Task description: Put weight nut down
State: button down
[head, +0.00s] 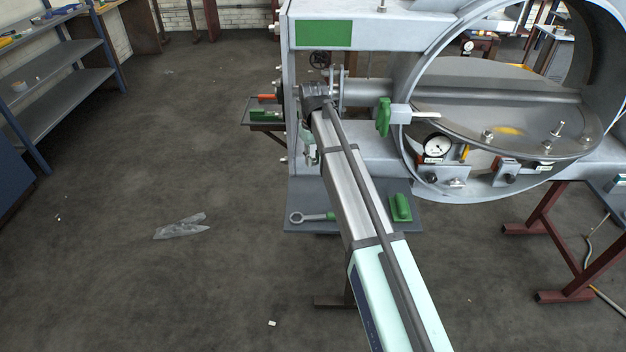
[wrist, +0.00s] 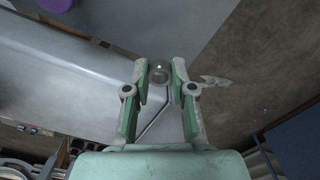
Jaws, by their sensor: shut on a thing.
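In the wrist view, my gripper (wrist: 160,80) has its two green-and-grey fingers on either side of a small round grey metal piece, which I take to be the weight nut (wrist: 158,72). The fingers are shut on it near their tips. A light grey surface lies behind and to the left of it; I cannot tell whether the nut touches anything. In the head view my arm reaches to the left side of the grey damper frame (head: 370,62), and the fingers and nut cannot be clearly made out there.
A dark tray (head: 300,190) below the frame holds a ring-ended tool (head: 311,217) and a green block (head: 400,207). A small side shelf (head: 262,124) holds green and orange items. The large damper ring (head: 412,155) with its dial gauge (head: 436,146) stands right. Open floor lies left.

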aim_at(313, 189)
notch_tip(313, 189, down, 10)
jog(key=shift+f+p, duration=0.1)
jog(key=shift+p, duration=0.8)
jog(key=shift+f, duration=0.6)
jog(key=c, duration=1)
grip_release()
jog(key=shift+r, duration=0.15)
notch_tip(313, 189, up, 13)
jog(key=b, duration=0.3)
